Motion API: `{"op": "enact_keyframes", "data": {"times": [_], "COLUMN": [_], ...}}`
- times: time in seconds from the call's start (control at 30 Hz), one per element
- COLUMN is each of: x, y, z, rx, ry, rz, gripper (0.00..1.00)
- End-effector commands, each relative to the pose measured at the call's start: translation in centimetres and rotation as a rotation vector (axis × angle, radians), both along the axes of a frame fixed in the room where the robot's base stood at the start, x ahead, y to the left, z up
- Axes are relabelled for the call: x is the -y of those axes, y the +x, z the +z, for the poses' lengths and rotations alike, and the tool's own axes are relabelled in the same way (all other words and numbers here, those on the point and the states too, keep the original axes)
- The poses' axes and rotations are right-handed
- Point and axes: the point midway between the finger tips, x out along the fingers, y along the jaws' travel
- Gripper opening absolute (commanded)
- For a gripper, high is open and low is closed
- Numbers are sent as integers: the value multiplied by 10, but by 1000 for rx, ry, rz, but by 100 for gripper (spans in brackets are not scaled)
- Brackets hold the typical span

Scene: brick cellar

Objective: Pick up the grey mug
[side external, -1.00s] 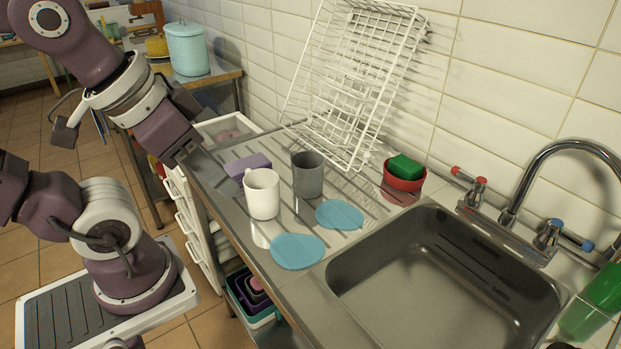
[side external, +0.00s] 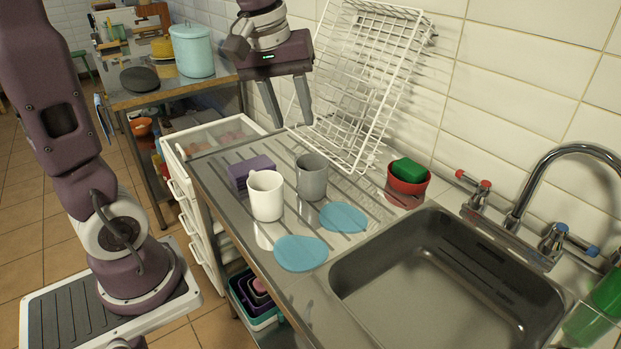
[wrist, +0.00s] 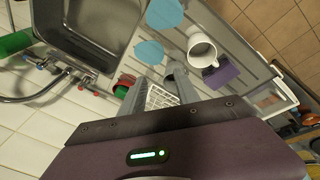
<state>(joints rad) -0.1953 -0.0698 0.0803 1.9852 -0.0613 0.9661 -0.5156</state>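The grey mug (side external: 312,177) stands upright on the ribbed metal drainboard (side external: 222,172), just behind and right of the white mug (side external: 266,196). My gripper (side external: 292,124) is open and empty, fingers pointing down, above and behind the grey mug, near the wire rack. In the wrist view the grey mug (wrist: 179,69) is partly hidden near the fingertips, with a clear gap not visible. The white mug (wrist: 202,51) shows whole there, beside it.
A purple sponge (side external: 250,171) lies left of the mugs, and two blue discs (side external: 301,253) lie in front and right. A white wire rack (side external: 365,80) leans on the wall. A red bowl (side external: 407,187) with a green sponge stands by the sink (side external: 445,270).

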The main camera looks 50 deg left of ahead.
Motion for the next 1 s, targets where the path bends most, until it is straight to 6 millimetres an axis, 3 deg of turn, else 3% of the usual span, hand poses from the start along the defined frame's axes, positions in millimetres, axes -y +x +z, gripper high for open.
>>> {"op": "enact_keyframes", "data": {"times": [0.03,0.13,0.23,0.33,0.43,0.8,1.0], "x": [-27,-81,-125,-152,-164,-172,-172], "y": [32,80,106,118,121,120,121], "z": [-18,-60,-106,-139,-156,-216,-226], "rx": [-51,-131,-191,-225,-240,-244,-240], "ry": [-36,-92,-120,-133,-136,-137,-137], "rz": [154,456,691,836,900,905,904], "gripper": [38,38,38,38,38,38,38]}}
